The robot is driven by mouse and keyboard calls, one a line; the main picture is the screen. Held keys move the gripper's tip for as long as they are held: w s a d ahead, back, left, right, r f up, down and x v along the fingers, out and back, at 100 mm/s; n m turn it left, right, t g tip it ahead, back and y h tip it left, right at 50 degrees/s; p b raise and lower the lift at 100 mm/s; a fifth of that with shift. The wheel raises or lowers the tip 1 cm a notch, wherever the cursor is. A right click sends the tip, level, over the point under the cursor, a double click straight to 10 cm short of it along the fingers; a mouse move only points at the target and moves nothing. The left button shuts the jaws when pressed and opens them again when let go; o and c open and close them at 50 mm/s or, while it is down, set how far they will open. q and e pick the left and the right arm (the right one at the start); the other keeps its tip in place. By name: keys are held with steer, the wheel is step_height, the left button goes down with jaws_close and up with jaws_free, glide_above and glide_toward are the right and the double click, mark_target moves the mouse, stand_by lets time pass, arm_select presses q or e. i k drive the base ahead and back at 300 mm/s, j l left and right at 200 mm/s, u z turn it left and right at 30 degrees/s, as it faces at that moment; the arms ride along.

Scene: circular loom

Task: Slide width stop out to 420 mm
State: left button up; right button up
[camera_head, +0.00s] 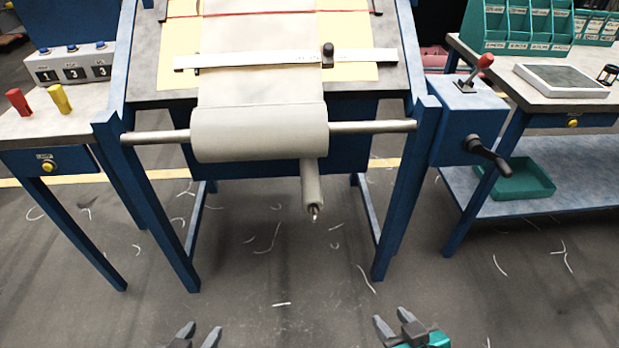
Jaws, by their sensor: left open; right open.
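The width stop (328,56) is a small dark block with a rounded knob. It sits on a pale ruler bar (360,57) that lies across the loom table, right of the middle, near the right edge of the cream fabric (250,85). The scale markings are too small to read. My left gripper (198,333) is open and empty at the bottom edge of the view. My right gripper (394,323) is open and empty at the bottom, right of it. Both are far in front of the loom and below the bar, touching nothing.
A cloth roll (260,133) on a steel shaft spans the loom's front, with a tube (312,190) jutting toward me. A crank box (466,120) stands right of the frame. Side tables hold a button box (72,65) and green bins (520,25). The floor ahead is clear except for thread scraps.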

mark_target(327, 55)
steer(key=i+l+z, duration=0.15)
steer(key=l, duration=0.45)
steer(key=i+l+z, duration=0.2)
steer(key=l, duration=0.4)
steer(key=i+l+z, duration=0.15)
steer(key=l, duration=0.4)
steer(key=i+l+z, duration=0.15)
steer(key=i+l, duration=0.2)
steer(key=l, duration=0.15)
steer(key=i+l+z, duration=0.2)
steer(key=l, duration=0.3)
steer(key=i+l+z, duration=0.15)
steer(key=i+l, duration=0.25)
